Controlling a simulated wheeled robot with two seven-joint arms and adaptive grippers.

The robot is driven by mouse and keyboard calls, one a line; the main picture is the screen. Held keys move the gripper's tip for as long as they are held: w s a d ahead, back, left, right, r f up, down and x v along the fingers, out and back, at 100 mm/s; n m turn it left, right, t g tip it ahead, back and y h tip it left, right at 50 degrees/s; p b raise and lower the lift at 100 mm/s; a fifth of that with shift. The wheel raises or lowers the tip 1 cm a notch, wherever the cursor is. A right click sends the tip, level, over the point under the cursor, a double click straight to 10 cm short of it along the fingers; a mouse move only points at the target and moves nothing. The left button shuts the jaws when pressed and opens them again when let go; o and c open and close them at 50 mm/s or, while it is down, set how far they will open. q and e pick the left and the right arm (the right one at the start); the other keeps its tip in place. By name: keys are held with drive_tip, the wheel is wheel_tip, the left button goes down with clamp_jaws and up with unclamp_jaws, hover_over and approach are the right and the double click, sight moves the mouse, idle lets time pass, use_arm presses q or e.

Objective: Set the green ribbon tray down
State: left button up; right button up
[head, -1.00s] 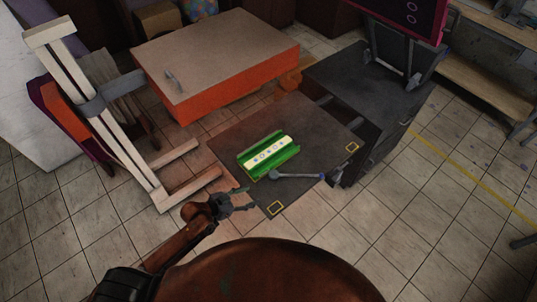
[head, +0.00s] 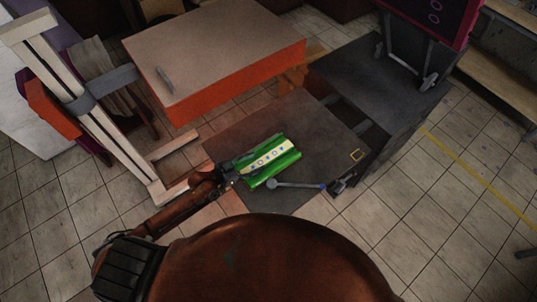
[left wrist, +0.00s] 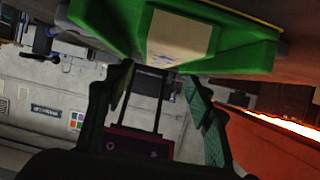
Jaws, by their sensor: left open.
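The green ribbon tray (head: 286,159), with a pale strip bearing small marks along its middle, appears to lie on the dark grey platform (head: 240,135). My left gripper (head: 233,172) is at the tray's left end, its fingers spread. In the left wrist view the tray (left wrist: 240,50) fills the top of the picture, and the two open fingers of my left gripper (left wrist: 158,82) point towards its end. I cannot tell whether the fingers touch it. My right gripper is not in view.
A grey lever (head: 295,185) lies across the platform's near edge. An orange cabinet (head: 215,50) stands behind, a pale wooden frame (head: 85,110) at left and a dark cabinet (head: 365,85) at right.

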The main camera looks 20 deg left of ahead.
sight(266, 159)
use_arm(q)
drive_tip(key=shift+x, duration=1.05)
drive_tip(key=p+x, duration=0.1)
drive_tip(key=x, duration=0.3)
drive_tip(key=shift+s+f, duration=0.1)
drive_tip(key=shift+f, duration=0.1)
drive_tip(key=shift+d, duration=0.1)
drive_tip(key=c, duration=1.1)
drive_tip(key=shift+c, duration=1.2)
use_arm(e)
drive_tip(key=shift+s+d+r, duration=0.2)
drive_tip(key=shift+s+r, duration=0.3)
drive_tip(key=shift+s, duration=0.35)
use_arm(q)
drive_tip(key=shift+r, duration=0.1)
